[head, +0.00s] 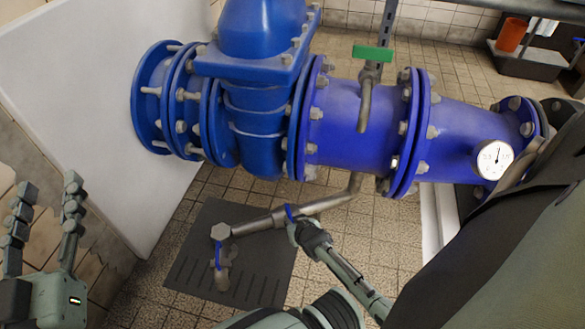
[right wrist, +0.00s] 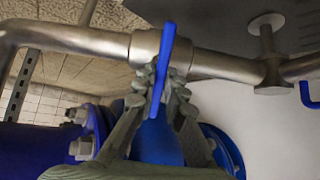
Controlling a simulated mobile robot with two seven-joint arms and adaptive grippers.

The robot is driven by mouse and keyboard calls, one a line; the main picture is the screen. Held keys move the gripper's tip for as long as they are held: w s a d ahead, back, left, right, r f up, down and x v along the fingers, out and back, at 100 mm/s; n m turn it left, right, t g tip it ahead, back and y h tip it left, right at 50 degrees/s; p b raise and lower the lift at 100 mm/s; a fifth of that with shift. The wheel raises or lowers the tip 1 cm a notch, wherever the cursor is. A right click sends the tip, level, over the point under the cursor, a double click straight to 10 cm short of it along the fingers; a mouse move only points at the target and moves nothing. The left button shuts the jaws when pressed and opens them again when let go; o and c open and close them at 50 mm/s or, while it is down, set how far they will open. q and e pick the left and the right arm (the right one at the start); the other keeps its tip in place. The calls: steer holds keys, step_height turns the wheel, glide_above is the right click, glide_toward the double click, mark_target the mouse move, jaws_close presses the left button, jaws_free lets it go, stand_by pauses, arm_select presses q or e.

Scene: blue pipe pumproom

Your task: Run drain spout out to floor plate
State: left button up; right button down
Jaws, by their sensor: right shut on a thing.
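The drain spout (head: 253,225) is a grey metal pipe that runs left from under the blue pipe. Its elbow and down-turned end (head: 222,278) appear over the dark floor plate (head: 192,240); I cannot tell the height between them. A blue tab (head: 289,212) stands on the spout's arm. My right gripper (head: 293,228) is shut on this tab. In the right wrist view its fingers (right wrist: 162,82) close on both sides of the tab (right wrist: 167,45), against the pipe. My left gripper (head: 48,185) is open and empty at the lower left, away from the spout.
A large blue flanged pipe (head: 345,120) with a valve body crosses above the spout. It carries a pressure gauge (head: 493,160) and a green-handled tap (head: 372,54). A white panel (head: 90,100) stands at the left. Tiled floor (head: 380,235) lies open right of the plate.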

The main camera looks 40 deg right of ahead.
steer(key=c, duration=1.6)
jaws_free()
steer(key=shift+s, duration=0.1)
steer(key=shift+s+a+r, duration=0.1)
steer(key=shift+s+r, duration=0.15)
steer(key=shift+r, duration=0.05)
steer(key=v, duration=1.1)
